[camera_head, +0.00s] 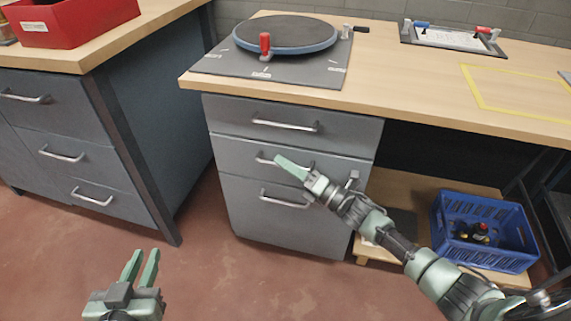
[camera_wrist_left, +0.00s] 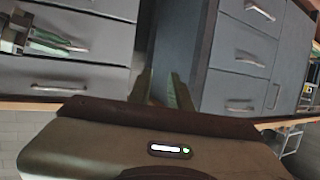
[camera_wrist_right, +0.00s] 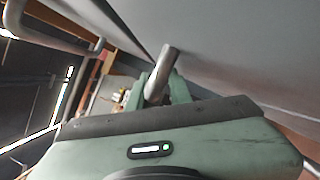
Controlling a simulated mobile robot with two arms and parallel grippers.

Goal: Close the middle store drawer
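The cabinet under the turntable has a top drawer (camera_head: 340,130), a middle drawer (camera_head: 335,166) and a bottom drawer (camera_head: 260,225), all grey with silver bar handles. The middle drawer front looks about flush with the others; a small gap cannot be ruled out. My right gripper (camera_head: 290,168) is at the middle drawer's handle (camera_head: 263,159), covering part of it. In the right wrist view a silver bar (camera_wrist_right: 165,65) lies between the fingers of my right gripper (camera_wrist_right: 160,88); their grip on it is unclear. My left gripper (camera_head: 141,267) is open and empty, low at the left.
A second cabinet (camera_head: 65,125) with several handles stands at the left, a red bin (camera_head: 70,25) on top. The turntable (camera_head: 285,35) sits on the wooden bench. A blue crate (camera_head: 485,250) is on a low shelf at the right. Red floor before the cabinet is clear.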

